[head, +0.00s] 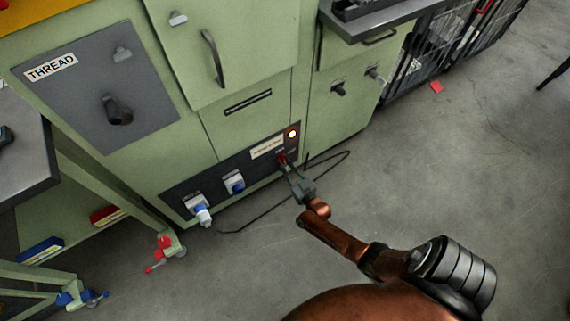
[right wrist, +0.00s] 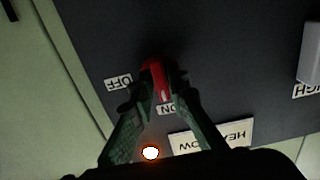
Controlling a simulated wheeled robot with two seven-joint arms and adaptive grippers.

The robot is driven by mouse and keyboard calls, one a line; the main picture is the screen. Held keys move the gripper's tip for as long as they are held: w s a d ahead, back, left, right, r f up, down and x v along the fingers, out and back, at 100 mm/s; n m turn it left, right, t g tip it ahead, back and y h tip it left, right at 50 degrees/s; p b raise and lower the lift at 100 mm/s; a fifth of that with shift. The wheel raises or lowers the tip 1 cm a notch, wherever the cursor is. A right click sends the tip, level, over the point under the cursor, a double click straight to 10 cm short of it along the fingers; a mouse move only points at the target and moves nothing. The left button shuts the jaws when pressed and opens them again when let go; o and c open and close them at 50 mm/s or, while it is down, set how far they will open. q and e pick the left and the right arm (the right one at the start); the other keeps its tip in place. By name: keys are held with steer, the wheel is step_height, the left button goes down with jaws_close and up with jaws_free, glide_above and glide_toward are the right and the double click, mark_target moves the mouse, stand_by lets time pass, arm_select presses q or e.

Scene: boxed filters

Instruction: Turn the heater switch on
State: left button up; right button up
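The heater switch (right wrist: 157,80) is a red handle on the dark panel. Its white mark points to the ON label (right wrist: 166,110), and the OFF label (right wrist: 118,82) lies to its left in the right wrist view. The indicator light (right wrist: 151,153) glows; it also shows lit in the head view (head: 292,133). My right gripper (right wrist: 162,86) has its fingers on both sides of the handle, with a small gap showing beside it. In the head view the gripper (head: 285,168) reaches the panel and partly hides the switch. My left gripper is not in view.
Two more knobs, one with a blue grip (head: 236,184) and one with a pale grip (head: 203,214), sit left on the same panel (head: 215,172). A black cable (head: 262,214) lies on the floor below. A dark table (head: 30,150) stands at left. Open floor is at right.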

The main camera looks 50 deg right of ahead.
steer(key=shift+o, duration=1.4)
steer(key=shift+r, duration=0.1)
steer(key=v, duration=1.2)
